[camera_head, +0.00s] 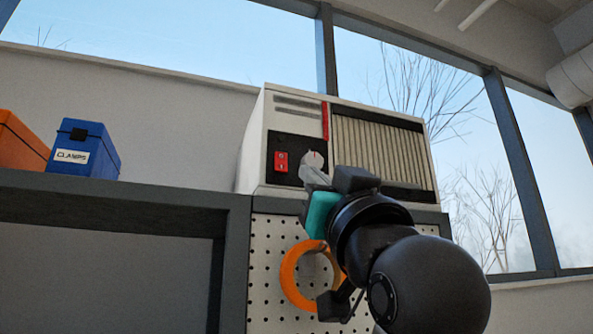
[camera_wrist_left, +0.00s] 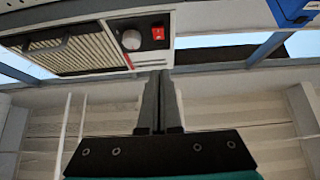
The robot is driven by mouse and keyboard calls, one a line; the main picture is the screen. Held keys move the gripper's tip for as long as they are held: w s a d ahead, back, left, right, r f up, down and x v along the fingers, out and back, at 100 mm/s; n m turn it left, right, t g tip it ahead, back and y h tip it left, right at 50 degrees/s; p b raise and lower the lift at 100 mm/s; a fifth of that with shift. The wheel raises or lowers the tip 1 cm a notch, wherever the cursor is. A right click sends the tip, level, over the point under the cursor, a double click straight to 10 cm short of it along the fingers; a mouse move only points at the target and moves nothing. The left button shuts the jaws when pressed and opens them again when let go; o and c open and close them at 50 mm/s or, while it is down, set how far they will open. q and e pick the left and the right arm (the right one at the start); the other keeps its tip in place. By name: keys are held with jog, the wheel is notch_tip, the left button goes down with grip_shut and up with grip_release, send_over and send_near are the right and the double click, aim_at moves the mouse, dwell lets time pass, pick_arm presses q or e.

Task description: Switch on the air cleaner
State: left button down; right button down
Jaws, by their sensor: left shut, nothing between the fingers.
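The air cleaner (camera_head: 255,140) is a pale box with a slatted vent on its right and a black panel on its left. On the panel are a red switch (camera_head: 281,161) and a pale round knob (camera_head: 315,158). My left gripper (camera_head: 312,174) is shut and empty, with its fingertips just below the knob in the head view and hiding part of that area. In the left wrist view, which is upside down, the shut fingers (camera_wrist_left: 159,74) point towards the panel, near the red switch (camera_wrist_left: 157,33) and the knob (camera_wrist_left: 131,40). I cannot tell whether they touch it. My right gripper is not in view.
The cleaner stands on a dark shelf (camera_head: 120,190) above a white pegboard (camera_head: 265,240). An orange ring (camera_head: 290,275) shows in front of the pegboard. A blue box marked CLAMPS (camera_head: 90,140) and an orange box (camera_head: 18,145) stand to the left, with free shelf between.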

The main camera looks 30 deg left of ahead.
aim_at(281, 163)
pick_arm(q)
jog(key=shift+w+a+f+p+x, duration=0.3)
jog(key=shift+p+x, duration=0.7)
jog(key=shift+x, duration=1.1)
jog(key=shift+w+a+f+p+x, duration=0.15)
jog(key=shift+f+p+x, duration=0.3)
jog(key=shift+p+x, duration=1.15)
jog(key=shift+w+a+f+p+x, duration=0.2)
jog(key=shift+f+p+x, duration=0.25)
jog(key=shift+x, duration=2.15)
jog(key=shift+s, duration=0.1)
